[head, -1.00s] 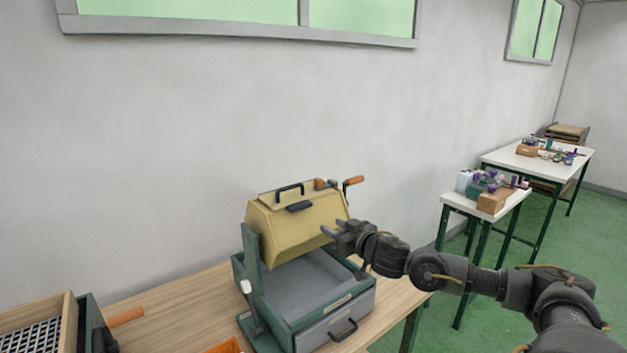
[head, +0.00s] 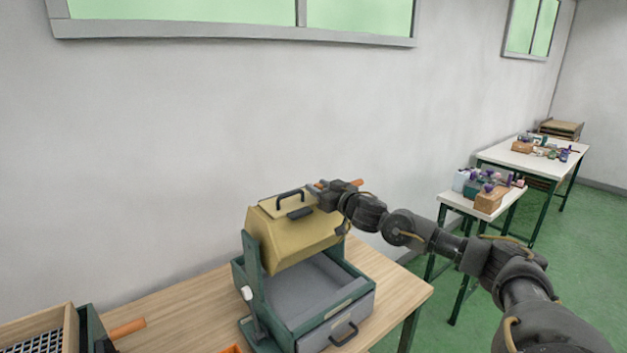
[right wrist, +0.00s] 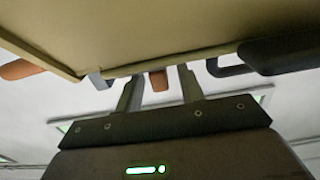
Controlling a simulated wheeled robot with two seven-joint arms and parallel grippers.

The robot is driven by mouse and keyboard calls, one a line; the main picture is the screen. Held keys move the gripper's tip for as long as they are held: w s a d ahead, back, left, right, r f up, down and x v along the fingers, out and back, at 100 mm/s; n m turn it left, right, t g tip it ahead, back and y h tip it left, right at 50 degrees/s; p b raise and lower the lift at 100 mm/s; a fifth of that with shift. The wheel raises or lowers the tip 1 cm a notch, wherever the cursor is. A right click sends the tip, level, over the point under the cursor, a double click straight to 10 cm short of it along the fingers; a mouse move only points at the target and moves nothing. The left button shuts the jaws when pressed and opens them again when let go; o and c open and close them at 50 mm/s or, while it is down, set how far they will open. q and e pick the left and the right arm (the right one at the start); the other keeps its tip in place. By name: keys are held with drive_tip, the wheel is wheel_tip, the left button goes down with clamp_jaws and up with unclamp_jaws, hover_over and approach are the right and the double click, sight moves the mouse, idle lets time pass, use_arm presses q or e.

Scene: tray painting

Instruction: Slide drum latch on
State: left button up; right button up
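The yellow drum (head: 295,238) is tilted in its green stand (head: 252,262), above a grey bin. A black carrying handle (head: 290,196) and a dark clasp (head: 299,213) are on its upper side. My right gripper (head: 322,185) is at the drum's top right edge. In the right wrist view its two fingers are apart, with a small orange-brown knob (right wrist: 158,80) between them and visible gaps on both sides. I cannot tell whether this knob is the drum latch. An orange crank grip (right wrist: 18,69) shows at left. My left gripper is out of view.
The drawer (head: 335,330) with a black pull sits under the drum on the wooden table (head: 190,300). A mesh-bottomed wooden frame (head: 40,330) lies at the lower left. White tables (head: 520,157) with paint supplies stand at the right. The wall is behind.

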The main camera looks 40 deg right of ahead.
drive_tip(key=shift+w, duration=1.25)
clamp_jaws()
